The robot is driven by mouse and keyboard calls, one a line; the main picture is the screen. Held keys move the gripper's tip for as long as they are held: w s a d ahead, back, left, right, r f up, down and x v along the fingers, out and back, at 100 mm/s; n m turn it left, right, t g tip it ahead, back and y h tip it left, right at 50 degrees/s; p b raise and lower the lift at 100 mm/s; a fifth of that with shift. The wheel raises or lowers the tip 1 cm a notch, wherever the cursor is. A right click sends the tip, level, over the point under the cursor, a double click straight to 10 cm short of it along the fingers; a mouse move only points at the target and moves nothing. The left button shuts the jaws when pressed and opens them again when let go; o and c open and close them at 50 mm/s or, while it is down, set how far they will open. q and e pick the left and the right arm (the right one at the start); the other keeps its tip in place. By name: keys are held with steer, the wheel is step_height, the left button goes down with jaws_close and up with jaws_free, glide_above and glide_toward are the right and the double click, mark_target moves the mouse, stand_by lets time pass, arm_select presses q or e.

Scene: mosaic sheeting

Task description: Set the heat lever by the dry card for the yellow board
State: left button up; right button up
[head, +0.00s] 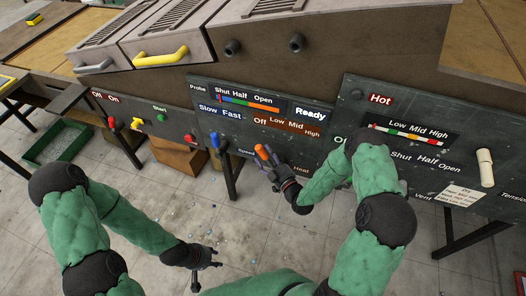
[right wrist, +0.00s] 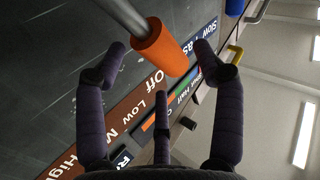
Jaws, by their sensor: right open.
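The heat lever has an orange knob (head: 262,152) on the dark panel, below the Off–Low–Mid–High scale (head: 287,125). The word Heat is printed at its lower right. My right gripper (head: 275,173) is at this lever. In the right wrist view the orange knob (right wrist: 162,52) lies between the spread fingers, near the word Off; the fingers are not closed on it. My left gripper (head: 207,268) hangs low over the floor, fingers apart and empty. A white card (head: 462,194) is on the right panel; its writing is too small to read.
A blue-knobbed lever (head: 216,140) stands left of the heat lever, and a white-knobbed lever (head: 485,168) is far right. Red, yellow and green controls sit on the left panel. A green crate (head: 57,143) and cardboard boxes (head: 178,154) are beneath.

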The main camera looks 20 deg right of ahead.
mark_target(265, 153)
steer(key=shift+x, duration=1.75)
steer(key=shift+b, duration=0.3)
jaws_close()
